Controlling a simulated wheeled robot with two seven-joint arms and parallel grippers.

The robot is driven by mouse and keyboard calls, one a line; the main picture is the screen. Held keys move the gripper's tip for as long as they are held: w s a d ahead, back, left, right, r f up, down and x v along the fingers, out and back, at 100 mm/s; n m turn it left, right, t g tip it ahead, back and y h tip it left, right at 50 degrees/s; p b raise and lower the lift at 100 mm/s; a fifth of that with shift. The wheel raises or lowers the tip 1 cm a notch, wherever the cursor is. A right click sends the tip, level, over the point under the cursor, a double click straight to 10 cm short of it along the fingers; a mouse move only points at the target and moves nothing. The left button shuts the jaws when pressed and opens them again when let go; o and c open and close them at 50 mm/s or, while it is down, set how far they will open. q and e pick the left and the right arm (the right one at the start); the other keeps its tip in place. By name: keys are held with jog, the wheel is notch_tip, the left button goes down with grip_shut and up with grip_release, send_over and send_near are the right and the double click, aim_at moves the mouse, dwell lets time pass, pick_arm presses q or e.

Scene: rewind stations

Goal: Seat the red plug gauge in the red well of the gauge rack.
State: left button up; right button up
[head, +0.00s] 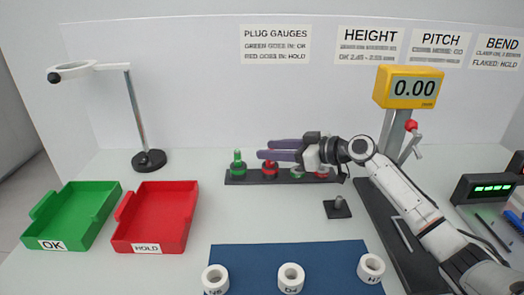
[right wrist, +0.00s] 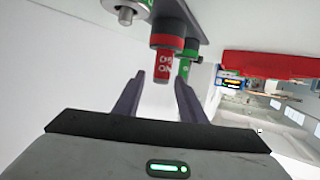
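The red plug gauge (right wrist: 163,65) stands upright in the red-ringed well of the dark gauge rack (head: 252,178). In the head view its red top (head: 269,164) sits just below my right fingers. My right gripper (head: 264,149) is open, with two purple fingers level above the rack. In the right wrist view the gripper (right wrist: 163,85) has a clear gap between its fingers, and the red plug shows beyond the tips, apart from them. A green plug gauge (head: 237,159) stands in the green-ringed well to its left. My left gripper is out of view.
A green OK tray (head: 72,215) and a red HOLD tray (head: 157,216) lie at left. A blue mat (head: 255,262) with white rings is in front. A yellow-headed height gauge (head: 408,87) stands right, near my right arm. The table between trays and rack is clear.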

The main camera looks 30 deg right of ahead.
jog(key=shift+v, duration=1.55)
